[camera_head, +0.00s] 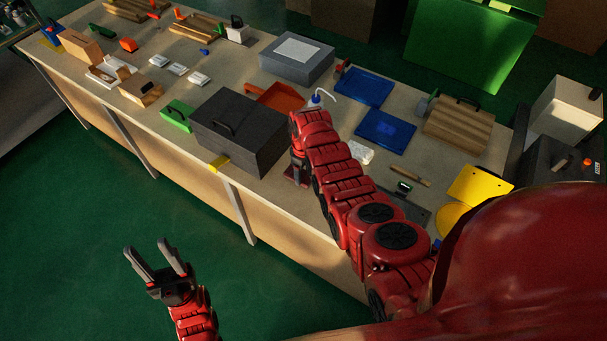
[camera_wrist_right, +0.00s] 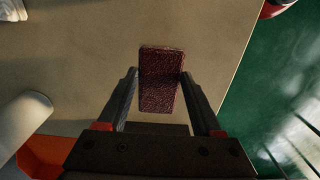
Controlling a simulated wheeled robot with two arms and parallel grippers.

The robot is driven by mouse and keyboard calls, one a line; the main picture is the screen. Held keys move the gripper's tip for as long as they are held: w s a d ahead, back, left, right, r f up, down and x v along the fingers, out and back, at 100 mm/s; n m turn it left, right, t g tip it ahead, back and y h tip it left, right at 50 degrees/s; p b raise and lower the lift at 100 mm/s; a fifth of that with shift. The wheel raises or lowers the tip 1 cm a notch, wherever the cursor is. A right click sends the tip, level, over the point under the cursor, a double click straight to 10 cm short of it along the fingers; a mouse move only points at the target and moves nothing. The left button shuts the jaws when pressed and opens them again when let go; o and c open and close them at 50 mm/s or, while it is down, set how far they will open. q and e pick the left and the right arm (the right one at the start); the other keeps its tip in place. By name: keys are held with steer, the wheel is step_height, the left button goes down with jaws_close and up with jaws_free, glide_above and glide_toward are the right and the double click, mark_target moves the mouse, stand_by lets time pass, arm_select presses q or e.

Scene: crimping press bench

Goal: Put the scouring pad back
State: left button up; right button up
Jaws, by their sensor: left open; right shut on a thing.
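The scouring pad (camera_wrist_right: 161,80) is a dark maroon, rough rectangular block. In the right wrist view it sits between the fingertips of my right gripper (camera_wrist_right: 158,77), which is shut on it. In the head view the right gripper (camera_head: 299,170) points down near the bench's front edge, just right of the large dark grey box, and part of the pad (camera_head: 289,182) shows low beside it. I cannot tell whether the pad touches the bench. My left gripper (camera_head: 146,248) is open and empty, over the green floor in front of the bench.
A dark grey box with a handle (camera_head: 238,135) stands left of my right gripper. An orange-red tray (camera_head: 275,97) and a wash bottle (camera_head: 315,100) lie behind it. Blue trays (camera_head: 385,131) and a white crumpled cloth (camera_head: 360,152) are to the right. Bare bench surrounds the pad.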

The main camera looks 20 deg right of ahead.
steer(key=shift+f+b, duration=0.3)
steer(key=shift+f, duration=0.65)
steer(key=o, duration=0.9)
steer(key=shift+f, duration=0.2)
steer(key=shift+c, duration=0.2)
steer(key=o, duration=0.5)
steer(key=shift+c, duration=0.2)
steer(key=shift+r, duration=0.1)
